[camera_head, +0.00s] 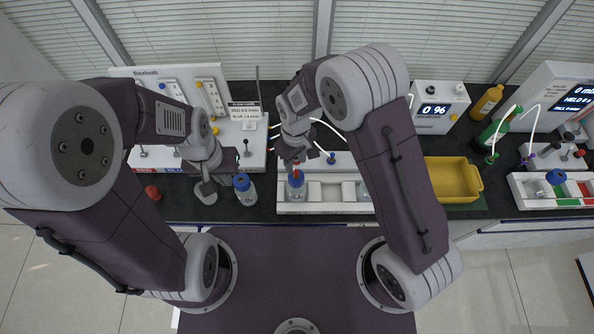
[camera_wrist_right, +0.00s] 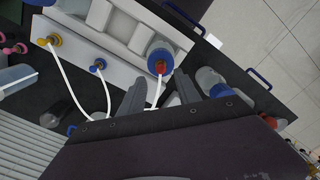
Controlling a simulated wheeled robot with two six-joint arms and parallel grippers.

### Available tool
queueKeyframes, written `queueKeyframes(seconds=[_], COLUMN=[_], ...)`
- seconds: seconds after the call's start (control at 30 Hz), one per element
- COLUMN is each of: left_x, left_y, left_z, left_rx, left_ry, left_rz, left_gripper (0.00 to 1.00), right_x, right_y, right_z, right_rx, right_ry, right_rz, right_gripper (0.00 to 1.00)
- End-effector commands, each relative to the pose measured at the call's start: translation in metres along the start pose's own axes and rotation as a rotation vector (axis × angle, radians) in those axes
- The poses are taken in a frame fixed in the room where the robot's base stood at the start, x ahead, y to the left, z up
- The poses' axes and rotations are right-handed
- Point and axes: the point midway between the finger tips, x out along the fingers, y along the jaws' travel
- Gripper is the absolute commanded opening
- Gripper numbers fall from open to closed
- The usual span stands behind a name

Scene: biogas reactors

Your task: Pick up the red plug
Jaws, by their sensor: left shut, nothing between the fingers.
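A red plug (camera_wrist_right: 161,66) sits in the middle of a blue cap (camera_wrist_right: 160,50) on a bottle in the right wrist view. In the head view this bottle (camera_head: 296,189) stands at the left end of a white rack, and the red plug (camera_head: 296,168) shows just below my right gripper (camera_head: 294,158). The fingers of my right gripper (camera_wrist_right: 159,92) are apart and empty, with the red plug beyond their tips. My left gripper (camera_head: 206,189) is shut and empty over the dark bench, left of a blue-capped bottle (camera_head: 245,189).
The white rack (camera_head: 325,208) has empty slots right of the bottle. White tubes (camera_wrist_right: 80,68) run near my right fingers. A yellow bin (camera_head: 453,182) stands to the right. A small red object (camera_head: 152,192) is at the left.

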Motion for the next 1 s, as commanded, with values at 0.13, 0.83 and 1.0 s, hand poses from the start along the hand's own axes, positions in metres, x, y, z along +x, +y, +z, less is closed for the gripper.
queueKeyframes(seconds=[0.13,0.83,1.0], left_x=[-0.004,-0.028,-0.028], left_y=[0.000,0.001,0.001], left_z=[-0.001,-0.003,-0.003], left_rx=[0.000,0.000,0.000], left_ry=[0.000,0.000,0.000], left_rz=[0.000,0.000,0.000], left_gripper=[0.00,0.00,0.00], right_x=[0.004,0.054,0.053], right_y=[0.000,0.001,0.001], right_z=[0.001,0.005,0.004], right_rx=[0.000,0.001,0.001], right_ry=[0.000,0.003,0.003], right_rz=[0.000,0.001,0.001], right_gripper=[0.39,0.00,0.00])
